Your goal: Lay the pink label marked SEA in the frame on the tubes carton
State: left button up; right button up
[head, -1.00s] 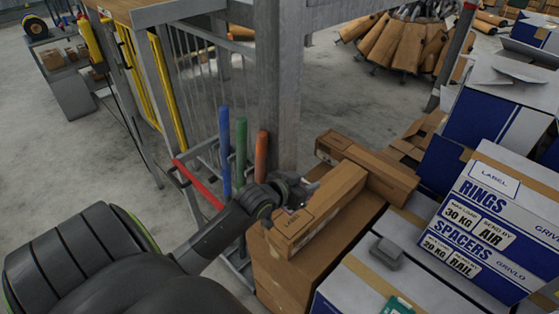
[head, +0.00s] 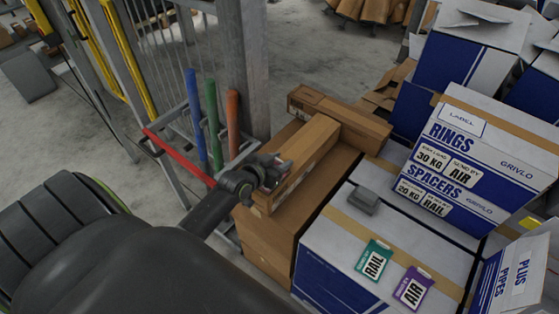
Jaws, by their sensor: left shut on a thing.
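My left gripper (head: 276,168) is over the near part of a long brown carton (head: 312,146), very close to its top. It is shut, with only a small pinkish sliver showing at its jaws; I take this for the pink label, but no SEA lettering can be read. The carton is likely the tubes carton, though no such word is legible. Its label frame is hidden behind the gripper. I cannot tell whether the label touches the carton. My right gripper is not in view.
Another brown carton (head: 358,127) lies crosswise behind. A blue-white box (head: 330,238) to the right carries a grey block (head: 364,199), a green RAIL label (head: 374,261) and a purple AIR label (head: 413,288). A rings and spacers box (head: 490,150) stands farther right. Upright coloured tubes (head: 212,118) and a post are at left.

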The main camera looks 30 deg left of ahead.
pick_arm(q)
jog(key=shift+f, duration=0.15)
jog(key=o, duration=1)
jog(key=shift+c, duration=0.2)
jog(key=shift+r, duration=0.3)
notch_tip(320, 180, up, 4)
send_over(255, 192)
jog(key=shift+r, duration=0.2)
